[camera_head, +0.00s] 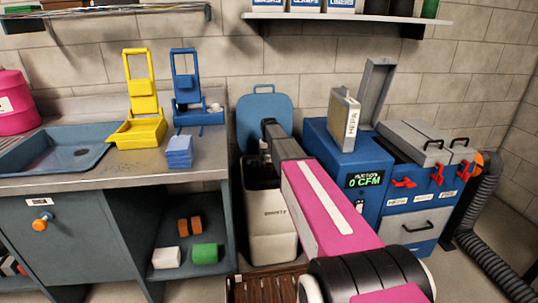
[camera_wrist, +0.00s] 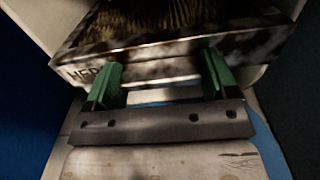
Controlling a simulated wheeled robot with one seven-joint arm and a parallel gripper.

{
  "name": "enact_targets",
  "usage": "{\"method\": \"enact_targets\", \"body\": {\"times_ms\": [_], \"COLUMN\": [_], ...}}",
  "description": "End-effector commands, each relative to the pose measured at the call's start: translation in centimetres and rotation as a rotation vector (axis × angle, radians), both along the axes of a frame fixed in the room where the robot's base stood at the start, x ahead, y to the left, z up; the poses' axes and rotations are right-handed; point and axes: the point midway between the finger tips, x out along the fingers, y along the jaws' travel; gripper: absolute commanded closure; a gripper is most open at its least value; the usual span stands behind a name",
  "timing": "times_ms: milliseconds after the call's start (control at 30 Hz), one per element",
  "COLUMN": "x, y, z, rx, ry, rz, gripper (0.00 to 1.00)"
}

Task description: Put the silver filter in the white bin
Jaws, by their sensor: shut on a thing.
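My gripper (camera_wrist: 160,82) is shut on the silver filter (camera_wrist: 150,48), with a green finger at each side of its near edge. The filter has a grimy pale metal frame, brownish pleats and a partly hidden "HEP…" label. In the head view my gripper is over the mouth of the white bin (camera_head: 272,228), and the held filter is hidden there. The bin stands on the floor, with its blue lid (camera_head: 264,100) raised behind it. Pale walls beside the filter in the wrist view look like the bin's. I cannot tell how deep the filter is.
A second HEPA filter (camera_head: 343,118) stands on the blue suction machine (camera_head: 325,155), beside its raised grey cover (camera_head: 374,92). A steel counter (camera_head: 110,175) with a yellow stand (camera_head: 139,100) and a blue stand (camera_head: 186,90) is left of the bin. A slatted wooden crate is in front.

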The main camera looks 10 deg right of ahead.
Motion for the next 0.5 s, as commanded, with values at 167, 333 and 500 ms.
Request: {"method": "enact_targets", "body": {"times_ms": [167, 333, 500], "x": [0.0, 0.0, 0.0], "y": [0.0, 0.0, 0.0], "z": [-1.2, -2.4, -3.4], "rx": [0.000, 0.000, 0.000], "ry": [-0.001, 0.000, 0.000], "rz": [0.000, 0.000, 0.000], "gripper": [0.77, 0.77, 0.77]}}
